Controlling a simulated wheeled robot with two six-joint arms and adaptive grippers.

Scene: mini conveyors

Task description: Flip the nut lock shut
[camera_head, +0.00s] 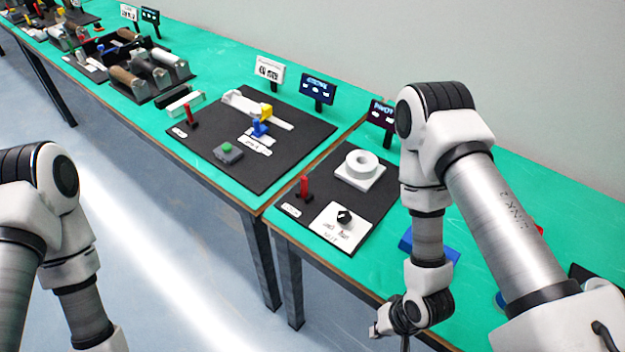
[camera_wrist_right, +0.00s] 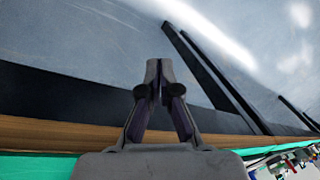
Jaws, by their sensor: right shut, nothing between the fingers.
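My right gripper (camera_head: 384,328) is at the front edge of the table, in front of the near black board. In the right wrist view its two fingers (camera_wrist_right: 159,72) are together with nothing between them, above the floor just past the table edge. A red upright lever (camera_head: 304,188) stands on the near black board (camera_head: 335,165), left of a white ring on a square base (camera_head: 361,169) and a white panel with a black knob (camera_head: 344,217). My left arm is at the left, its gripper out of frame.
The farther black board (camera_head: 285,160) carries another red lever (camera_head: 191,116), a green button box (camera_head: 228,152) and blue and yellow parts (camera_head: 260,127). Small signs (camera_head: 318,89) stand behind. A blue object (camera_head: 428,246) lies partly behind my right arm. Floor is open in front.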

